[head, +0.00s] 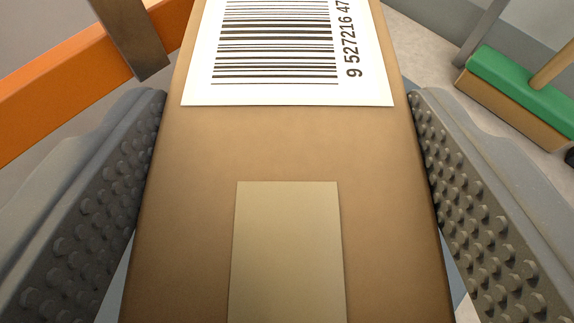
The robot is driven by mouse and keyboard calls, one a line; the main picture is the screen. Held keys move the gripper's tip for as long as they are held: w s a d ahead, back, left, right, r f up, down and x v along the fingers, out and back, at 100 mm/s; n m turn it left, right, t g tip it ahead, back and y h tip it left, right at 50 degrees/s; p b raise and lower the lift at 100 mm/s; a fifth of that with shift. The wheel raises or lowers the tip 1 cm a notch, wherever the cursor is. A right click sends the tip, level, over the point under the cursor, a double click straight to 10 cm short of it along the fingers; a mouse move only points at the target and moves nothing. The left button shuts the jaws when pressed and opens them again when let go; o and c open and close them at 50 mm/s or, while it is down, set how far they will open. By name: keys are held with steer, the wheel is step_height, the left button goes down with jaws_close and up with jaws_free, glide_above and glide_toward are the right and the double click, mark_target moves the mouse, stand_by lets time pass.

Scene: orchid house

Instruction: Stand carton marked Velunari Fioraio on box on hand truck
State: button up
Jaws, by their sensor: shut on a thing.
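A brown carton (200,210) fills the middle of the head view. It bears a white barcode label (285,96) and a strip of tan tape (287,250). No name shows on the face that I see, so I cannot tell its marking. My gripper (288,170) is shut on the carton, with a studded grey pad against its left side and another against its right side. The carton hides what lies behind and below it. I cannot make out a box on a hand truck.
An orange bar (60,80) runs along the left, with a brown upright piece (132,38) in front of it. A green-topped broom head (520,95) with a wooden handle is at the upper right. Pale floor (425,55) shows between the carton and the broom.

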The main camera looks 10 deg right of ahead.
steer(key=shift+f, duration=0.3)
steer(key=shift+f+b, duration=0.25)
steer(key=shift+b, duration=0.2)
steer(key=o, duration=1.7)
steer(key=shift+r, duration=0.1)
steer(key=shift+r+p, duration=0.5)
steer(key=shift+s+r, duration=0.2)
steer(key=shift+s, duration=0.05)
steer(key=p+v, duration=0.2)
steer(key=v, duration=0.5)
